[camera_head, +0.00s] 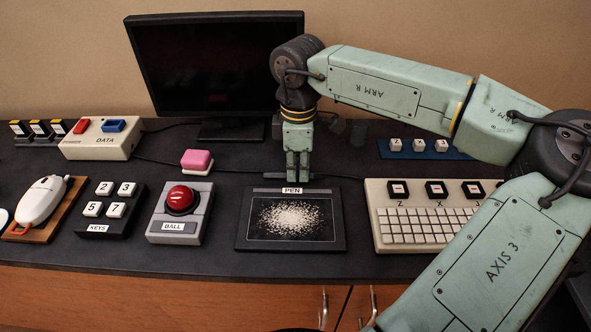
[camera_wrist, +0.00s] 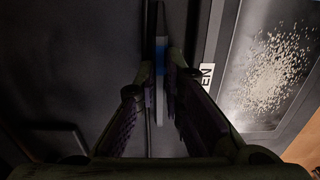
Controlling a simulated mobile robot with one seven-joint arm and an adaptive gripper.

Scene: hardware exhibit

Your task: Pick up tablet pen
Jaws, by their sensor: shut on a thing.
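My gripper (camera_head: 298,174) points down just behind the tablet and is shut on the pen. In the wrist view my gripper (camera_wrist: 160,95) has one finger on each side of it. In the head view the fingers hide most of the pen, and I cannot tell whether it is clear of the counter. The black tablet (camera_head: 341,240) lies in front, labelled PEN, with a white speckled patch on its screen.
A monitor (camera_head: 200,60) stands behind. A pink block (camera_head: 197,158) and a red ball device (camera_head: 181,205) are at left. A keyboard with XYZ keys (camera_head: 425,225) and a blue strip with white keys (camera_head: 420,148) are at right.

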